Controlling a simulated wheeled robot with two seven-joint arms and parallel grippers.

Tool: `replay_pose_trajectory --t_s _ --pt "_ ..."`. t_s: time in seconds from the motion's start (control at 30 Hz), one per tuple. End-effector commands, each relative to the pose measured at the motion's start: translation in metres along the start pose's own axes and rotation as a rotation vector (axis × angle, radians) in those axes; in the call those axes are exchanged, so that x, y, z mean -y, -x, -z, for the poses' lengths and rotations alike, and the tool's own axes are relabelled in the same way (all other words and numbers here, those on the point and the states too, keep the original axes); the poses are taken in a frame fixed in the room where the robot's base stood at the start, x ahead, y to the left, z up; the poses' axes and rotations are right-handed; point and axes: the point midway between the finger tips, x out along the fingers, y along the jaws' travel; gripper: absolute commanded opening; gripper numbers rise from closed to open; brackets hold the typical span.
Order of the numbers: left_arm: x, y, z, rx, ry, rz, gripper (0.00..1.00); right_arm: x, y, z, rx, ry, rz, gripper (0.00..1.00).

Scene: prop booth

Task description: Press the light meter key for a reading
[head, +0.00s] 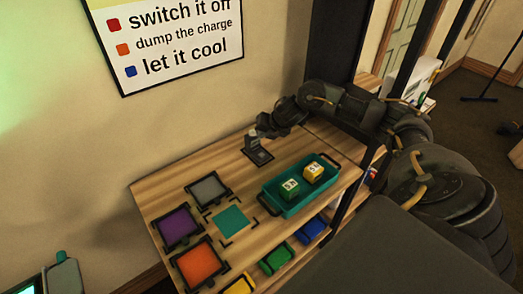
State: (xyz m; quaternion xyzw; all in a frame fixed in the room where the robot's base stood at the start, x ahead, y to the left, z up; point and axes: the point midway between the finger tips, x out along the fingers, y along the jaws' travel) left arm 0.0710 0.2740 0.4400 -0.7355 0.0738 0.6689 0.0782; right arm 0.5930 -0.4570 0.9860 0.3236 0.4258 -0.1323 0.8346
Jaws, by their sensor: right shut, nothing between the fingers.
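A small dark device with a square base (261,157), which looks like the light meter, stands at the back of the wooden table near the wall. My right arm reaches in from the right across the table's back edge. My right gripper (254,143) is shut and empty, pointing down at the device. Its fingertips are right over or against the device; I cannot tell whether they touch. The key itself is hidden or too small to make out. My left gripper is not in view.
A teal tray (296,203) holds a green block (289,188) and a yellow block (313,171). Framed grey (208,188), purple (178,226) and orange (199,262) squares and a teal square (231,221) lie left. Coloured bins (277,258) sit along the front. A sign (170,38) hangs behind.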

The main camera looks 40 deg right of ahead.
Motion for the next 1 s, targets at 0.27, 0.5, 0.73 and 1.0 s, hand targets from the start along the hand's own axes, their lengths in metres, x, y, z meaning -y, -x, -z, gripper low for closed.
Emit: replay_pose_trajectory --t_s 0.27,0.5,0.73,1.0 --pt "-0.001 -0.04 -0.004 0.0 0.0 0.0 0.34 0.019 -0.036 0.019 -0.001 0.0 0.0 0.0" --pt "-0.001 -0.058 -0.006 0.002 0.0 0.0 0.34 0.028 -0.054 0.029 -0.001 -0.001 -0.001 0.0" --pt "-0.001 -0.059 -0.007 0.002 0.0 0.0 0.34 0.029 -0.055 0.03 0.0 -0.001 -0.001 0.0" --pt "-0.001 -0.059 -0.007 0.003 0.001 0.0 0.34 0.029 -0.055 0.03 0.0 0.0 -0.001 0.0"
